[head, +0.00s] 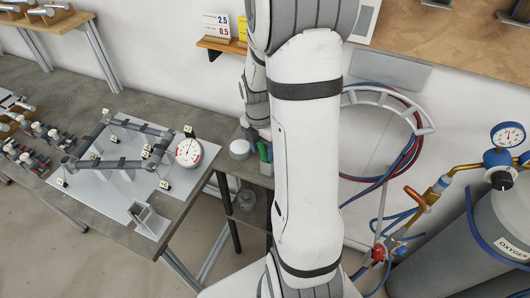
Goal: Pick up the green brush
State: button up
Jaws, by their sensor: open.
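A small green item (265,152), which looks like the green brush, stands upright on a small grey side bench (250,166) just left of my forearm. Its lower part and right side are partly hidden, so its full shape cannot be told. My wrist comes down behind the upper arm, and my gripper (261,136) is at its lower end, small and partly covered by my arm. It appears just above the green item. The gripper is open, and no thing shows held in it. Whether it touches the item cannot be told.
A white round container (239,148) stands close left of the green item. A workbench (195,132) at left holds a tube frame in a jig (110,160), a dial gauge (188,152) and several clamps. Hoses (405,150) and a gas cylinder (450,245) stand at right.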

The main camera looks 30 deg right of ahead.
jog(key=shift+f, duration=0.4)
jog(key=shift+s, duration=0.1)
grip_shut()
